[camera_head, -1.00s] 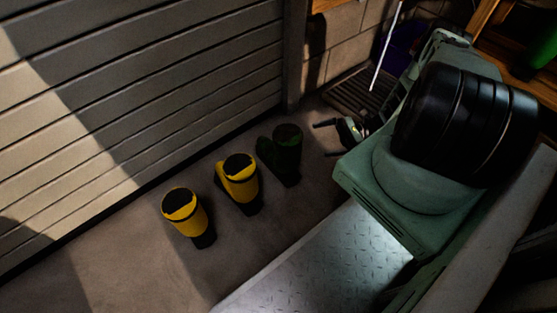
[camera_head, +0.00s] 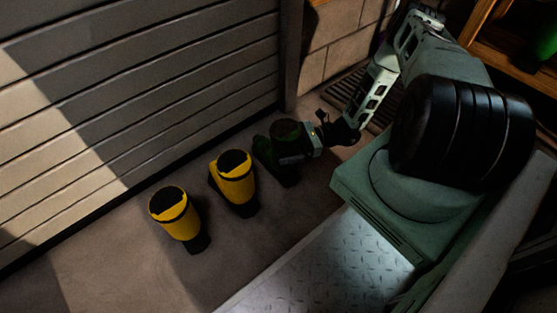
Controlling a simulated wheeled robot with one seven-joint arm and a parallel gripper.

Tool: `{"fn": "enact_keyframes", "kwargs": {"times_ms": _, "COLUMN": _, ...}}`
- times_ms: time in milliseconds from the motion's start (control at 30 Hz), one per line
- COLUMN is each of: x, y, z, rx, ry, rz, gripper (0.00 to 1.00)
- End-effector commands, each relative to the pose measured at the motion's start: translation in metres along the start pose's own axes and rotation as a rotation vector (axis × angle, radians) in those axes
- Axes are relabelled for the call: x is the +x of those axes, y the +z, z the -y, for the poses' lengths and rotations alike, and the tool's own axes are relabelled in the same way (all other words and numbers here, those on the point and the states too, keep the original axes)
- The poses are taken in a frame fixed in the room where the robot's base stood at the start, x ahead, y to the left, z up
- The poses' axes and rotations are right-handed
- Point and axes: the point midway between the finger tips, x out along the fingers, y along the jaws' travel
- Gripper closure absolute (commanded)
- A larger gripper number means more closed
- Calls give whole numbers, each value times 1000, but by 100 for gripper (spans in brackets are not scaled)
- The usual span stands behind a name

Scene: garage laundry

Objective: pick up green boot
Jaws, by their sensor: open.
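The green boot (camera_head: 284,131) is dark and stands upright on the floor near the corner of the slatted wall, right of two yellow boots. My gripper (camera_head: 296,150) is at its right side, reaching in from the right, and overlaps the boot's upper part in the picture. The gripper is open. I cannot tell whether its fingers are around the boot or only in front of it, as this part is dark and the fingertips do not show clearly. The boot's lower right part is partly hidden behind the gripper.
Two yellow boots with black soles, one (camera_head: 235,178) close to the green boot and one (camera_head: 176,216) further left, stand on the floor. The slatted wall (camera_head: 130,90) is behind them. A dark slatted grate (camera_head: 350,92) lies at the back right. The floor in front is clear.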

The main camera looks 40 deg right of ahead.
Motion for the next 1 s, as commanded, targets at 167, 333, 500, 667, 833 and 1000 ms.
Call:
{"fn": "enact_keyframes", "kwargs": {"times_ms": 167, "x": 6, "y": 0, "z": 0, "rx": 0, "ry": 1, "rz": -2, "gripper": 1}}
{"fn": "enact_keyframes", "kwargs": {"times_ms": 333, "x": 5, "y": 0, "z": 0, "rx": 0, "ry": 0, "rz": -2, "gripper": 12}}
{"fn": "enact_keyframes", "kwargs": {"times_ms": 500, "x": 5, "y": 0, "z": 0, "rx": 0, "ry": 0, "rz": -1, "gripper": 59}}
{"fn": "enact_keyframes", "kwargs": {"times_ms": 667, "x": 5, "y": 1, "z": 0, "rx": -1, "ry": 0, "rz": 1, "gripper": 90}}
{"fn": "enact_keyframes", "kwargs": {"times_ms": 833, "x": 5, "y": 2, "z": 0, "rx": -1, "ry": 0, "rz": 1, "gripper": 90}}
{"fn": "enact_keyframes", "kwargs": {"times_ms": 1000, "x": 5, "y": 10, "z": 0, "rx": -2, "ry": 0, "rz": 1, "gripper": 90}}
